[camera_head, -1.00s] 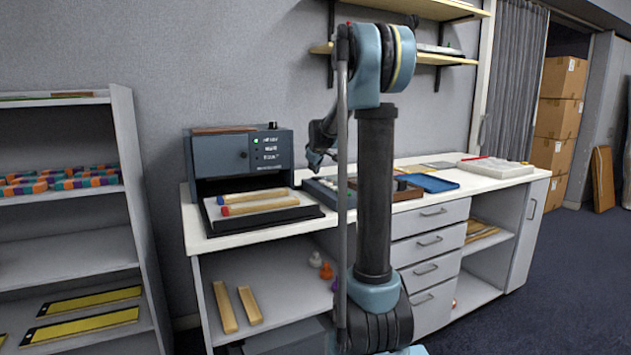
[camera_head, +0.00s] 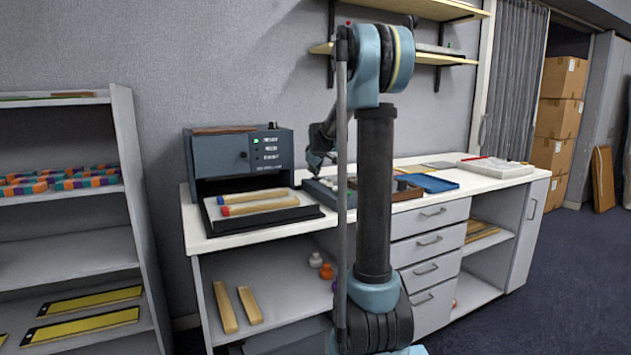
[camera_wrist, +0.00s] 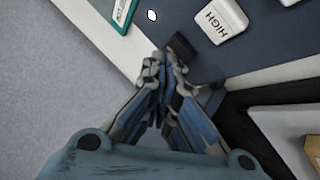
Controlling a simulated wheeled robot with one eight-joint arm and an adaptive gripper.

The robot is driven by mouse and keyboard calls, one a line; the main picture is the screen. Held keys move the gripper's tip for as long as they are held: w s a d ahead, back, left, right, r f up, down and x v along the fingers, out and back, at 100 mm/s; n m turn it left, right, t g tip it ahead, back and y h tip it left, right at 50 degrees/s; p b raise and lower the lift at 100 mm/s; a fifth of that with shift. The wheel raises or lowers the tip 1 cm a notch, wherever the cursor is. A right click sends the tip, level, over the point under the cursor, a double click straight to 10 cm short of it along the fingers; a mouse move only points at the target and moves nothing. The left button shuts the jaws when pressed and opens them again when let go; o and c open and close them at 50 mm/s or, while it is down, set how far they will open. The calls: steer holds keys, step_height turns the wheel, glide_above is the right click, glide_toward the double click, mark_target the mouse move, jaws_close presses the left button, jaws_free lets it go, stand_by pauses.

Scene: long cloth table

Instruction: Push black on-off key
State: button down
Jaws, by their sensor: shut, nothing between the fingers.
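A black key (camera_wrist: 181,46) sits near the edge of a dark blue panel in the wrist view, tilted in the picture. My gripper (camera_wrist: 163,68) is shut and empty, with its fingertips right beside the black key. I cannot tell whether they touch it. In the head view my gripper (camera_head: 315,162) is small and dark, over the left part of the keyed panel (camera_head: 321,193) on the counter. The black key cannot be made out there.
A white key marked HIGH (camera_wrist: 222,20) is close to the black key. A green-edged label (camera_wrist: 123,12) lies at the panel's edge. A grey machine (camera_head: 220,155) with a green light and a tray of wooden bars stands to the left. A blue tray (camera_head: 430,183) lies to the right.

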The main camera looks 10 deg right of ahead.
steer(key=shift+f, duration=0.15)
stand_by(0.4)
steer(key=shift+r, duration=0.85)
steer(key=shift+r, duration=3)
